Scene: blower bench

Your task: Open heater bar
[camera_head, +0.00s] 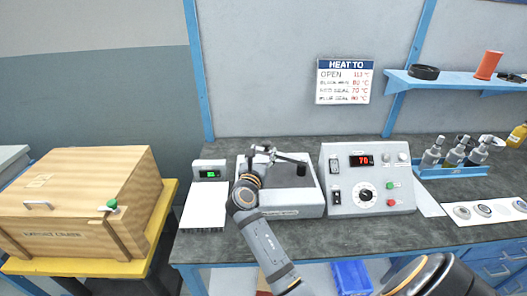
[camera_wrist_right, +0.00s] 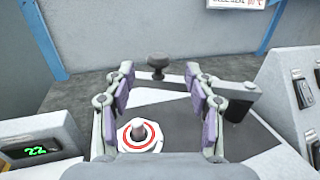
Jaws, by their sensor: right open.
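The heater (camera_head: 312,204) is a pale grey box with a dark top on the bench. A short dark bar with a grey end piece (camera_head: 293,160) shows at the back of its top, running right from behind my right gripper (camera_head: 260,156). It also shows in the right wrist view (camera_wrist_right: 237,98), right of the fingers. My right gripper (camera_wrist_right: 160,88) is open with nothing between its pads, above the heater. A black knob (camera_wrist_right: 157,62) stands beyond the fingertips; I cannot tell if it touches them. A white piece with a red ring (camera_wrist_right: 140,135) sits below. My left gripper is out of view.
A control box (camera_head: 368,180) reading 70 stands right of the heater. A small meter (camera_head: 209,171) with a green display stands left, behind a white sheet (camera_head: 204,207). A wooden crate (camera_head: 80,200) is far left. Bottles (camera_head: 455,152) stand at the right.

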